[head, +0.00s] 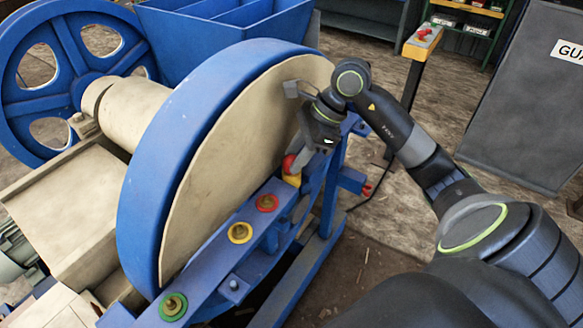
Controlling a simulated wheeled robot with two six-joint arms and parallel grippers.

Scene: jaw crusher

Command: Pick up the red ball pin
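The red ball pin (289,164) shows its red ball at the far end of the blue rail, close against the pale disc of the big wheel. A small yellow piece (292,180) sits right below the ball. My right gripper (298,158) reaches down from above, with its grey fingers right at the ball and partly covering its right side. Whether the fingers are open or shut on it cannot be told. My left gripper is not in view.
The blue rail (213,260) carries a red ring (267,202), a yellow ring (240,232) and a green ring (173,306). The large blue wheel (170,165) stands close on the left. A post with a yellow box (423,41) and a dark guard panel (525,100) stand behind.

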